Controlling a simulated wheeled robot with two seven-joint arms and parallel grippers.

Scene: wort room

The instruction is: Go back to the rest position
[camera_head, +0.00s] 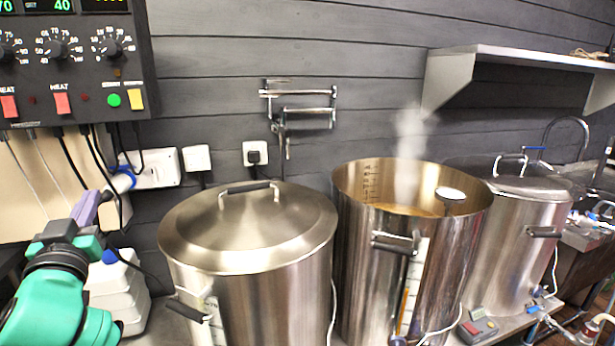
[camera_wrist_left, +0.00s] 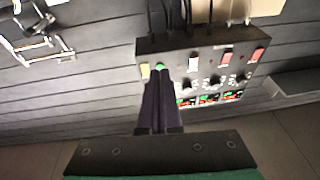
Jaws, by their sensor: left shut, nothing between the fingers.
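My left arm comes in at the lower left of the head view, with a teal wrist. Its purple-fingered gripper (camera_head: 92,203) is in front of the wall, below the control box (camera_head: 75,60). In the left wrist view the gripper (camera_wrist_left: 160,82) has its two dark fingers together, with nothing seen between them. The control box also shows there, upside down (camera_wrist_left: 205,48), beyond the fingertips. Its green button (camera_wrist_left: 160,66) appears right at the tips in that view; I cannot tell the gap. My right gripper is not in view.
A lidded steel pot (camera_head: 250,235) stands right of my left arm. An open steaming pot (camera_head: 385,265) and another lidded pot (camera_head: 525,225) stand farther right. A shelf (camera_head: 510,55), a wall rack (camera_head: 300,105) and wall sockets (camera_head: 197,158) are behind. Cables hang under the box.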

